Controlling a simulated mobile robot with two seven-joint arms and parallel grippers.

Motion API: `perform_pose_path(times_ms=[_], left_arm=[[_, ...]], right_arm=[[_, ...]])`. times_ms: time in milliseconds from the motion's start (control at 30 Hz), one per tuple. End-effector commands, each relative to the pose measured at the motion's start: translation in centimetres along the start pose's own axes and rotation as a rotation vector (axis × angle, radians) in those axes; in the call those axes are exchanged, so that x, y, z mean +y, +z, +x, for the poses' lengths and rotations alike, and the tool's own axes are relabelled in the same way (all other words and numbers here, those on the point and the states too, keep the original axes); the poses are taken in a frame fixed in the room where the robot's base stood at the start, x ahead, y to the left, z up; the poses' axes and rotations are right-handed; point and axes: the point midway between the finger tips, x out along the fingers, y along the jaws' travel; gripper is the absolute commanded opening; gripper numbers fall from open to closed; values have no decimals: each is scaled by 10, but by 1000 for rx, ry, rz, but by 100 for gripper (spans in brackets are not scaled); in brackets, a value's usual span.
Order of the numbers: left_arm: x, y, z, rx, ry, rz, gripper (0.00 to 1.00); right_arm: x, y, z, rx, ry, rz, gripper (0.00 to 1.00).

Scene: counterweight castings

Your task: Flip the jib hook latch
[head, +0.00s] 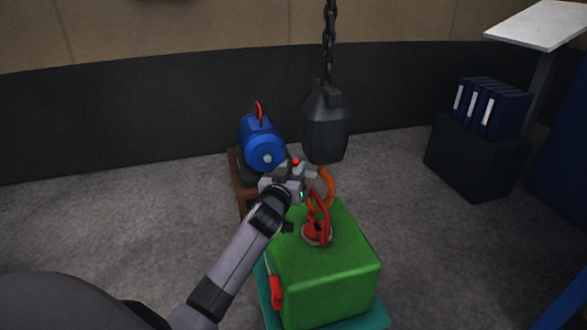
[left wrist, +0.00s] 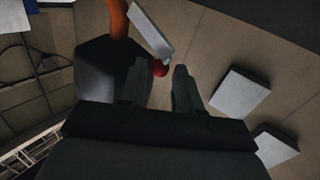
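The orange jib hook (head: 326,184) hangs under a black hook block (head: 326,125) and also shows in the left wrist view (left wrist: 118,20). The latch appears as a pale grey plate (left wrist: 152,32) with a red knob (left wrist: 160,68) at its end. In the head view the red knob (head: 296,161) shows above my gripper. My left gripper (head: 308,178) is beside the hook, below the block. In the wrist view its fingers (left wrist: 160,78) are apart, with the knob near their tips in the gap. Contact cannot be told. My right gripper is not in view.
A red lifting shackle (head: 318,225) stands on the green casting (head: 325,268); whether the hook passes through it is unclear. A chain (head: 329,40) holds the block. A blue motor-like casting (head: 261,142) stands behind my arm. Binders on a black cabinet (head: 475,158) are at right; floor between is clear.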

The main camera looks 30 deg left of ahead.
Motion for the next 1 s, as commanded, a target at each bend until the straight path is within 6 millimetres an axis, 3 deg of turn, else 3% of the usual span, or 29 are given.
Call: perform_pose_path(times_ms=[400,467,500,533,767,1000], left_arm=[[0,0,6,0,0,2,33],[0,0,6,0,0,2,17],[0,0,6,0,0,1,4],[0,0,6,0,0,1,0],[0,1,6,2,0,-3,0],[-5,9,5,35,2,-54,0]], right_arm=[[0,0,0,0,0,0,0],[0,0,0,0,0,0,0],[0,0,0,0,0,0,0],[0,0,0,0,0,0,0],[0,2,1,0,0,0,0],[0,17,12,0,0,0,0]])
